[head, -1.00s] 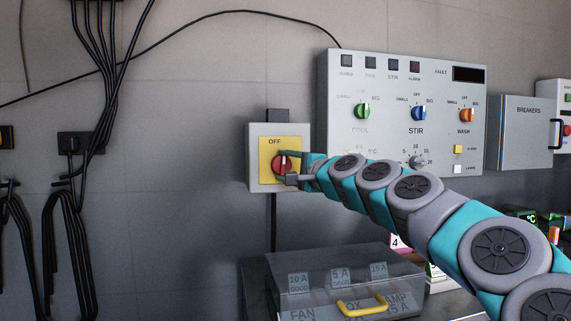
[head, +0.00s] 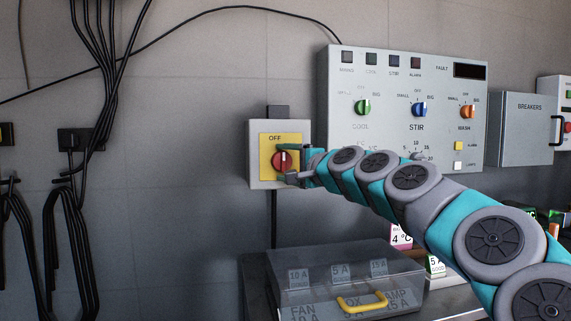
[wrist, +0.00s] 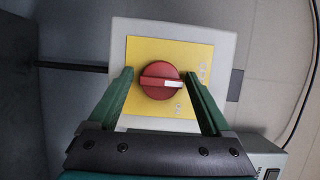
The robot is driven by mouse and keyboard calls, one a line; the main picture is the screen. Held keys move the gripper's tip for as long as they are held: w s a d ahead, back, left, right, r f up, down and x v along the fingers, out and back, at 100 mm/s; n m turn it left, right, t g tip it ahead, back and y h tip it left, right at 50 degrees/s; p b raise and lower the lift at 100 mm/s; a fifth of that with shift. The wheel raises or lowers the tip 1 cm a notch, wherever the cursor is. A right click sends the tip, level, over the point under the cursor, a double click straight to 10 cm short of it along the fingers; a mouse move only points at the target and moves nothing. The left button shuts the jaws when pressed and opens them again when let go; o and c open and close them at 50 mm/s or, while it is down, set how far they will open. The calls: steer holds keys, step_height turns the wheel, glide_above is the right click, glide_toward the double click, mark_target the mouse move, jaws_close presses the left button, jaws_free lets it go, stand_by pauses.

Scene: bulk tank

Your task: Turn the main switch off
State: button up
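The main switch is a red round knob (head: 282,161) on a yellow plate (head: 265,173) on a grey wall box (head: 255,150). "OFF" is printed at the plate's top. My gripper (head: 287,163) is at the knob, its fingers partly covering it in the head view. In the wrist view the knob (wrist: 155,83) sits between the open fingers (wrist: 164,86), with a small visible gap on each side. The knob's white mark points right in that view, a little below the blurred OFF lettering. Whether a finger touches the knob is unclear.
A control panel (head: 340,135) with knobs and lamps is right of the switch, behind my arm. A breaker cabinet (head: 525,145) is farther right. A clear-lidded box (head: 330,262) with a yellow handle (head: 362,302) lies below. Cables hang at left.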

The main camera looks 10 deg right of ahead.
steer(key=shift+o, duration=0.4)
steer(key=shift+s+d, duration=0.2)
steer(key=shift+s, duration=0.05)
steer(key=v, duration=0.7)
steer(key=shift+b, duration=0.3)
steer(key=shift+s, duration=0.15)
